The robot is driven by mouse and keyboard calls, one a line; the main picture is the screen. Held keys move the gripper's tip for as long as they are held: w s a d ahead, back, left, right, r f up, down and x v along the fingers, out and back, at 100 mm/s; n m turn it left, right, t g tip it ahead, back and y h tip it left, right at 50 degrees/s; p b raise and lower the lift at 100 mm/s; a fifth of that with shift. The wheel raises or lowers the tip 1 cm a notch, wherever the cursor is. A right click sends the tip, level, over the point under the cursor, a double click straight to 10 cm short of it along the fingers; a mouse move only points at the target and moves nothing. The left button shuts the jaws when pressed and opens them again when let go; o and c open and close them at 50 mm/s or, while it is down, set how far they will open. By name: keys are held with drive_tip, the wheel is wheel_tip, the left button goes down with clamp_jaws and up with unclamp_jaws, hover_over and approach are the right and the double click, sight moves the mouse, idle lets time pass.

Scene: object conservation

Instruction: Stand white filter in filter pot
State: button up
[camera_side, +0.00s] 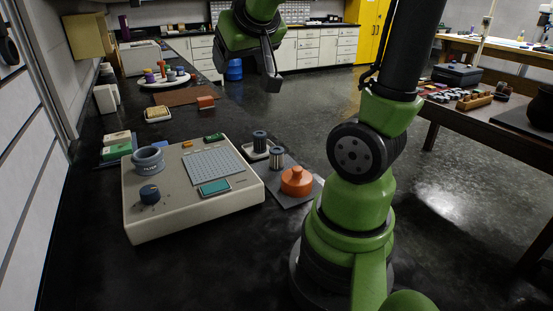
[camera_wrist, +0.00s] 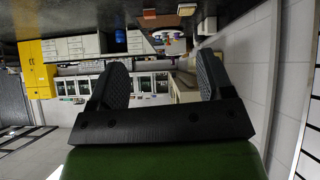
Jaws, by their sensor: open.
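My gripper (camera_side: 272,80) is raised above the floor beyond the bench, well away from the things on the bench. In the wrist view my gripper (camera_wrist: 161,78) has its two dark fingers wide apart with nothing between them. A blue-grey round pot (camera_side: 148,160) with small lettering stands on the left of the beige device; it may be the filter pot, but the lettering is too small to read. I cannot pick out the white filter with certainty. A round white tray (camera_side: 152,83) farther back holds several small coloured pieces.
The beige device (camera_side: 190,210) has a dark knob (camera_side: 149,194) and a teal panel (camera_side: 214,187). To its right are a dark cylinder (camera_side: 260,141), a grey cylinder (camera_side: 277,158) and an orange lidded pot (camera_side: 296,180). A red block (camera_side: 205,102) lies behind. Coloured boxes line the left side.

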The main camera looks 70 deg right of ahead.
drive_tip(key=w+d+f, duration=0.2)
drive_tip(key=d+f, duration=0.2)
drive_tip(key=d, duration=0.4)
drive_tip(key=g+y, duration=0.3)
drive_tip(key=y, duration=0.1)
approach(276, 149)
drive_tip(key=w+f, duration=0.2)
drive_tip(key=shift+d+f+n, duration=0.35)
drive_tip(key=shift+n, duration=0.05)
drive_tip(key=shift+d+f, duration=0.15)
drive_tip(key=shift+f, duration=0.3)
drive_tip(key=shift+d+f, duration=0.2)
drive_tip(key=shift+f, duration=1.35)
drive_tip(key=shift+x, duration=1)
drive_tip(key=shift+c, duration=0.3)
